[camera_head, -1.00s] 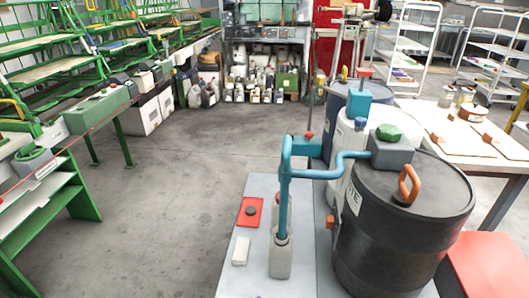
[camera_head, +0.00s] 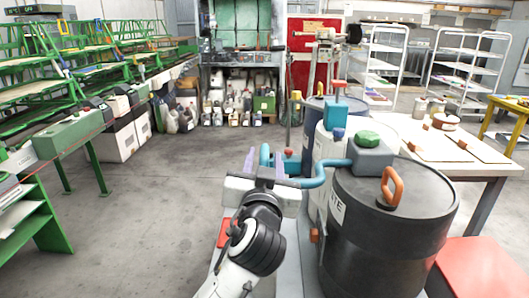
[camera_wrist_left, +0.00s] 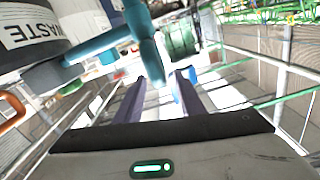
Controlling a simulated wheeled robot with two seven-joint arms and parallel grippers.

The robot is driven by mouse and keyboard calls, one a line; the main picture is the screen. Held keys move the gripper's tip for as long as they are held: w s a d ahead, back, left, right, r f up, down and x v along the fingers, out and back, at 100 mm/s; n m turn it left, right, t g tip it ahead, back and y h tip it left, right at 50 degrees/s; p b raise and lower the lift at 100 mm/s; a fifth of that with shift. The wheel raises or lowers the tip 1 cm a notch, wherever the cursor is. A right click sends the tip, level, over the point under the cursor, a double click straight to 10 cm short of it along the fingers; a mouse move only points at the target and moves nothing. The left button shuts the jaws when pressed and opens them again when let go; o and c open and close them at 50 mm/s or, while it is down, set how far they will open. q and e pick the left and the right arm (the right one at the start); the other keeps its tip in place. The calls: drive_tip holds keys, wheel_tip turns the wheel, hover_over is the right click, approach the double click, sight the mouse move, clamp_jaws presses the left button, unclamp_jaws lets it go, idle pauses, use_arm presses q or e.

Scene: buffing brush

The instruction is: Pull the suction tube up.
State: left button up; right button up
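The blue suction tube (camera_head: 318,180) runs from the grey pump block (camera_head: 370,158) on the black waste drum (camera_head: 390,235) to a bend behind my left gripper. My left gripper (camera_head: 264,163) is at that bend, its two purple fingers apart, one on each side of the blue in the head view. In the left wrist view, the tube (camera_wrist_left: 140,30) shows just beyond the spread fingers (camera_wrist_left: 160,82). I cannot tell whether they touch it. The lower tube and the canister it stood in are hidden by my left arm. My right gripper is not in view.
A white drum (camera_head: 318,165) and a dark blue drum (camera_head: 313,103) stand behind the black drum. A white table (camera_head: 470,150) is at right, with a red surface (camera_head: 480,265) in front. Green racks (camera_head: 40,205) line the left. The floor between is clear.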

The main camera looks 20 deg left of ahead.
use_arm(q)
drive_tip(key=shift+x, duration=1.75)
clamp_jaws()
